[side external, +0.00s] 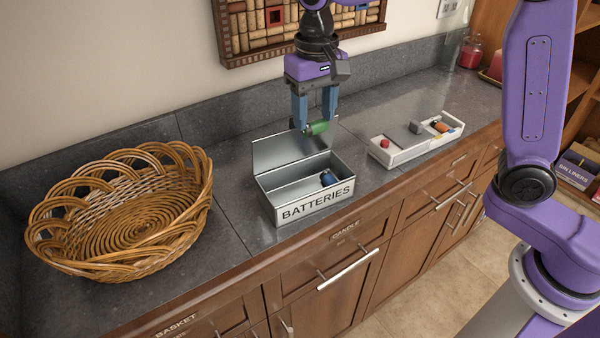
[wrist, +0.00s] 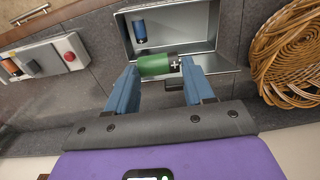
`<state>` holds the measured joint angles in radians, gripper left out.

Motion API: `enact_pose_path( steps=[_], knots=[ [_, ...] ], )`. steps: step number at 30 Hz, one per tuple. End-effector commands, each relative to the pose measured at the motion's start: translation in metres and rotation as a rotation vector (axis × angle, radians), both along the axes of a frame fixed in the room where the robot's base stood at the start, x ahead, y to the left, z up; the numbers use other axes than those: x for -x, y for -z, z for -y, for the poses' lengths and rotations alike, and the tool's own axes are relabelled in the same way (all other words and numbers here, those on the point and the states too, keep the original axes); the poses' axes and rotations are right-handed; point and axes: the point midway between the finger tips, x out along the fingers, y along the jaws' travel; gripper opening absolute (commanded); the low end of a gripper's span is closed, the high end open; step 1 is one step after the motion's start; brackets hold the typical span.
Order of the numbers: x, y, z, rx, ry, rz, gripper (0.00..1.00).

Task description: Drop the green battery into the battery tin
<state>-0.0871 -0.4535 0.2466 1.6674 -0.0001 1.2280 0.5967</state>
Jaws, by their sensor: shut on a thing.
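My gripper (side external: 315,123) is shut on the green battery (side external: 318,128) and holds it in the air. In the wrist view the green battery (wrist: 157,66) lies crosswise between the two blue fingers of my gripper (wrist: 160,72). The battery tin (side external: 313,209) is an open metal box with its lid raised at the back, marked BATTERIES. The held battery is above the tin, near its raised lid. A blue battery (side external: 328,178) is inside the tin at the right. It also shows in the wrist view (wrist: 140,31).
A wicker basket (side external: 75,230) stands on the counter left of the tin. A white tester (side external: 400,152) with a red button and an orange battery (side external: 440,127) is to the right. Bare counter (side external: 232,212) separates basket and tin.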

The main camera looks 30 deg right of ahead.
Motion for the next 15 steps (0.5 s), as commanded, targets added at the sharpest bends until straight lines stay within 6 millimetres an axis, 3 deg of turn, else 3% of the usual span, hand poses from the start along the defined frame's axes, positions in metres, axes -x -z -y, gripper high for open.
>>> enact_pose_path(
  steps=[15],
  knots=[
    [0.0,0.048,0.0,0.0,0.001,-0.001,0.0]
  ],
)
